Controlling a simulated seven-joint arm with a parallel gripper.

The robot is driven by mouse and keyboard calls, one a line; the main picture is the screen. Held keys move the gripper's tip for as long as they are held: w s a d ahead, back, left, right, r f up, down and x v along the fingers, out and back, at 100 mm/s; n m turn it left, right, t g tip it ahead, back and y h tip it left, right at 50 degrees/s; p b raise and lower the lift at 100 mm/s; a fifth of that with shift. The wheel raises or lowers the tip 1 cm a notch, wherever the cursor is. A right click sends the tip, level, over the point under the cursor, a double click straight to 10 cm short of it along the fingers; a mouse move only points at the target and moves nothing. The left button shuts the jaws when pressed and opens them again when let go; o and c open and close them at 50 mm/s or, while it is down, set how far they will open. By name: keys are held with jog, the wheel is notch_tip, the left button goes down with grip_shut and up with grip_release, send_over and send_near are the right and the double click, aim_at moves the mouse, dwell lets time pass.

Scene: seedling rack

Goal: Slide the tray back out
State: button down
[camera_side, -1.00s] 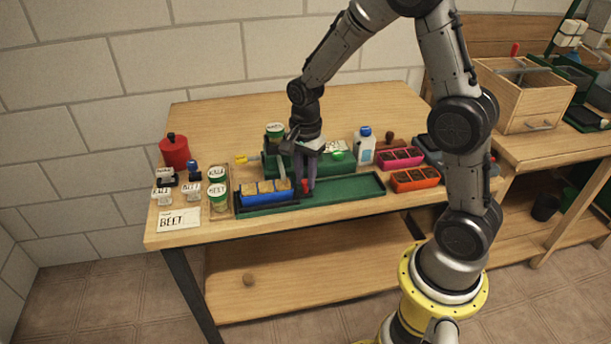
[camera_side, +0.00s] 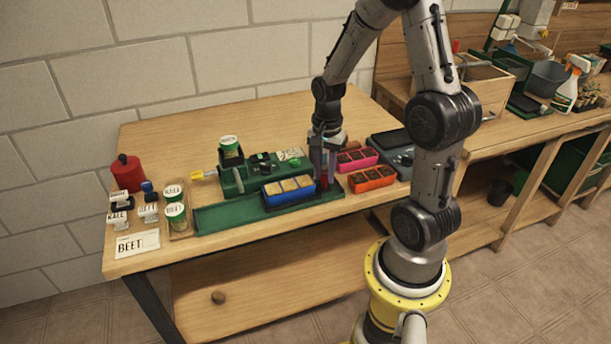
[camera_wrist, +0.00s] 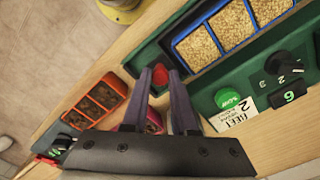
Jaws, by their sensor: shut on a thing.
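The blue tray (camera_side: 289,195) has tan, grainy fill in its compartments. It sits at the right end of the long green track (camera_side: 225,219) along the table's front. It also shows at the top of the wrist view (camera_wrist: 214,63). A red knob (camera_wrist: 160,75) is at the tray's end. My gripper (camera_side: 324,184) points down at the tray's right end, and its fingers are shut on the red knob, one on each side. In the wrist view the fingers (camera_wrist: 166,82) close around it.
A green machine (camera_side: 236,184) with dials stands behind the track. Pink (camera_side: 357,160) and orange (camera_side: 371,180) planters stand close to the right of my gripper. Labelled jars (camera_side: 176,217) and a BEET card (camera_side: 137,243) are at the left. The table's back is clear.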

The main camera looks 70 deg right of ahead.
jog(key=shift+s+d, duration=0.65)
jog(key=c, duration=0.7)
grip_release()
notch_tip(320, 180, up, 14)
jog(key=shift+f, duration=0.1)
